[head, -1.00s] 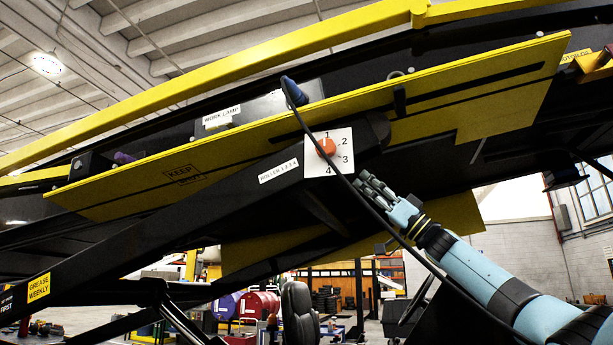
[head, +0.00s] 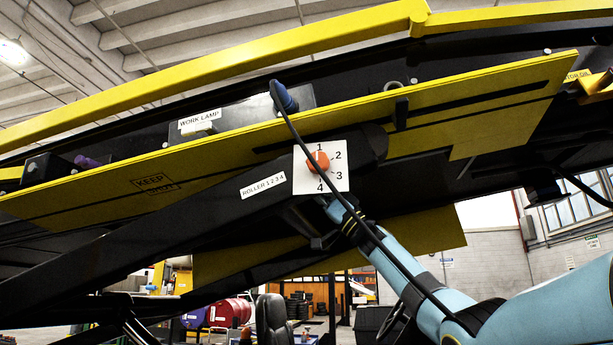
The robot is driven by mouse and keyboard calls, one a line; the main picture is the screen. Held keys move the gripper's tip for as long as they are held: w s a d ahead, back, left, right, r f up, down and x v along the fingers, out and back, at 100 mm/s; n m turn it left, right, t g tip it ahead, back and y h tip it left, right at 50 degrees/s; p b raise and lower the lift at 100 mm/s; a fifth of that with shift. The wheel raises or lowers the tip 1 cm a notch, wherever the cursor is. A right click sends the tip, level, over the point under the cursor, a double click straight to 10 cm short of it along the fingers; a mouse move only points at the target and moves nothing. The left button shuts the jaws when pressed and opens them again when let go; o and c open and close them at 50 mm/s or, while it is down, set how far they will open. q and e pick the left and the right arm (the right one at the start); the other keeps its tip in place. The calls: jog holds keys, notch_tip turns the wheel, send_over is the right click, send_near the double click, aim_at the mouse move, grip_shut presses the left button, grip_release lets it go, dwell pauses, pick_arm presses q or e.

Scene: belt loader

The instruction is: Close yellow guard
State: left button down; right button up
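The yellow guard (head: 440,105) is a long flat panel on the dark loader frame, running from lower left to upper right, with a KEEP SHUT label (head: 156,183) near its left end. It stands tilted out from the frame, and the parts behind its upper edge show. My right gripper (head: 336,210) is below the guard, behind the switch plate and black beam. Only its blue rear part and dark wrist show; its fingers are hidden, so I cannot tell whether they touch the guard. My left gripper is not in view.
A white plate with an orange rotary switch (head: 318,162) sits on the black beam (head: 200,225) before the guard. A black cable (head: 305,150) hangs from a blue plug (head: 287,97) across the plate and my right arm. A WORK LAMP box (head: 235,115) is behind the guard.

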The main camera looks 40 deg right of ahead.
jog(key=shift+w+a+r, duration=0.1)
jog(key=shift+a+r, duration=0.05)
jog(key=shift+r, duration=0.1)
jog(key=shift+w, duration=0.1)
jog(key=shift+c, duration=0.6)
jog(key=c, duration=0.5)
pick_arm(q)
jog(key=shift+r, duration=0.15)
pick_arm(e)
grip_shut()
jog(key=shift+f, duration=0.1)
